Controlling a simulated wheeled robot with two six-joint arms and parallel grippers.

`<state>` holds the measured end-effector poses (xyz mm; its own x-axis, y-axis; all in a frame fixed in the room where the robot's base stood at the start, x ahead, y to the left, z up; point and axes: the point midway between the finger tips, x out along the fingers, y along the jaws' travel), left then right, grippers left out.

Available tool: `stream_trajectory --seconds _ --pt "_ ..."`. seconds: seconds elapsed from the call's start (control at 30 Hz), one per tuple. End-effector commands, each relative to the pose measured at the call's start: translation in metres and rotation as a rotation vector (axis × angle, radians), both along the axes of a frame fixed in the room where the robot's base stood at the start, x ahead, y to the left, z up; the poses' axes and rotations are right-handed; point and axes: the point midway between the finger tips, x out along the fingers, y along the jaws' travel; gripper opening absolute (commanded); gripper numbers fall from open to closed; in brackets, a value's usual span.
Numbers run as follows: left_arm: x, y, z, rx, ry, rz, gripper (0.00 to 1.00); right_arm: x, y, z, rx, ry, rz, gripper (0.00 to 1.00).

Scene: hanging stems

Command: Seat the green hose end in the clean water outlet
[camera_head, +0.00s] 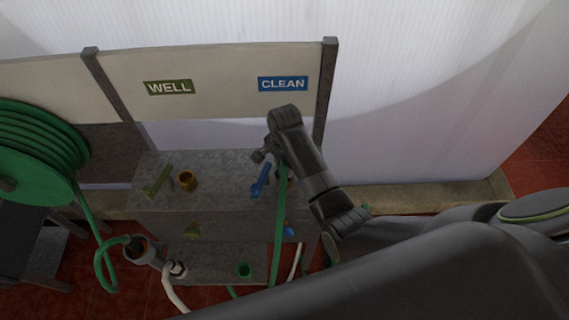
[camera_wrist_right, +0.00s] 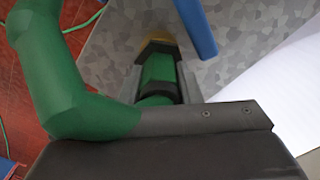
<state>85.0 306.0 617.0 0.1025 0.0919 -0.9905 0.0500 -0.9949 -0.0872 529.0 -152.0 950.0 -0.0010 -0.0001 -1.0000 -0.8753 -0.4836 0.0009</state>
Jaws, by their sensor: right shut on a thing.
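My right gripper (camera_head: 270,153) is shut on the green hose end (camera_wrist_right: 158,72), close beside the blue lever (camera_head: 261,180) under the CLEAN sign. In the right wrist view, the hose end sits between the jaws (camera_wrist_right: 160,88). The brass clean water outlet (camera_wrist_right: 158,47) shows just past its tip, partly hidden. The tip lines up with the outlet and looks touching or very near; I cannot tell whether it is inside. The green hose (camera_head: 279,225) hangs down from the gripper in the head view. My left gripper is not in view.
The brass well outlet (camera_head: 187,181) and a green lever (camera_head: 157,182) stand under the WELL sign (camera_head: 169,87) on the grey block (camera_head: 222,170). A green hose reel (camera_head: 30,165) is at far left. A white hose (camera_head: 170,290) lies below. A post (camera_head: 326,90) stands behind my gripper.

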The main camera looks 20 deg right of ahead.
Motion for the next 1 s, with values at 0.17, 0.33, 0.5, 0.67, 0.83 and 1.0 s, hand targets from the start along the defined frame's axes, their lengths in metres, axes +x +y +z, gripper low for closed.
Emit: stream_trajectory --seconds 0.17,0.33,0.5,0.67,0.83,1.0 --pt "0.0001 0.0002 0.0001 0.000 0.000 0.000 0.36 0.0003 -0.0001 0.0000 0.000 -0.001 0.000 0.09" --pt "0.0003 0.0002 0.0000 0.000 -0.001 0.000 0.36 0.0003 -0.0001 -0.0001 0.000 -0.001 0.000 0.09" --pt "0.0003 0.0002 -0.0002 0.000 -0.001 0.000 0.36 0.0004 0.0000 -0.0016 0.000 -0.001 0.000 0.09" --pt "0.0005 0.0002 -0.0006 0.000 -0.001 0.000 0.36 0.0004 0.0000 -0.0041 0.000 -0.001 0.000 0.09" --pt "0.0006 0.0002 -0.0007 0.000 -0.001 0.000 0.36 0.0004 0.0000 -0.0054 0.000 -0.001 0.000 0.09" --pt "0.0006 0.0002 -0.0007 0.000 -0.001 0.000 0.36 0.0004 0.0000 -0.0054 0.000 -0.001 0.000 0.35"
